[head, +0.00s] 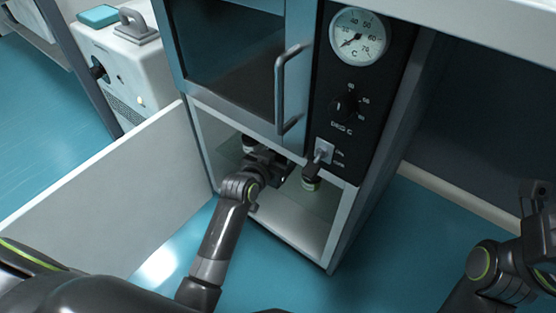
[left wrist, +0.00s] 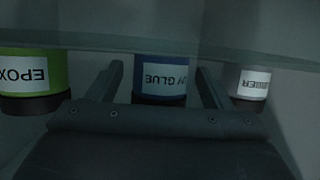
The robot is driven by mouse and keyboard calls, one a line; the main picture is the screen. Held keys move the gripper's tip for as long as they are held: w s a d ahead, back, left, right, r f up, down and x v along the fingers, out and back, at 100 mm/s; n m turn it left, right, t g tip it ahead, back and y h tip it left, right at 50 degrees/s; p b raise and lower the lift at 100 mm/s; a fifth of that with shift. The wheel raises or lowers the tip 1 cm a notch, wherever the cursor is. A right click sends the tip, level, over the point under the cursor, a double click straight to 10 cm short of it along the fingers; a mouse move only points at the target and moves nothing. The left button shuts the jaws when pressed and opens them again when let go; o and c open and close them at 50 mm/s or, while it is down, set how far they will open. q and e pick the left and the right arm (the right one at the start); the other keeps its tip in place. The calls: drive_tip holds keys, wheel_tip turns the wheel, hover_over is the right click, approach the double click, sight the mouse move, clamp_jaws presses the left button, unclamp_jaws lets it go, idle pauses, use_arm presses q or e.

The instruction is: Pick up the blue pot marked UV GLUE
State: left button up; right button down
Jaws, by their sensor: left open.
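The blue pot marked UV GLUE (left wrist: 160,78) shows in the left wrist view, upside down in the picture, with a dark cap. It stands between the two fingers of my left gripper (left wrist: 160,68), which is open, with a gap visible on either side. In the head view my left gripper (head: 277,164) reaches into the open lower compartment of the cabinet and hides the blue pot. Part of my right arm shows at the right edge, but its jaws are not clear.
A green EPOXY pot (left wrist: 32,78) and a white-labelled pot (left wrist: 250,86) flank the blue one; the green one is also in the head view (head: 311,182). A glass shelf edge (left wrist: 160,47) crosses close by. The open cabinet door (head: 110,190) stands left of my arm.

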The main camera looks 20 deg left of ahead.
use_arm(q)
drive_tip(key=shift+w, duration=0.15)
drive_tip(key=c, duration=1.1)
drive_tip(key=shift+r, duration=0.15)
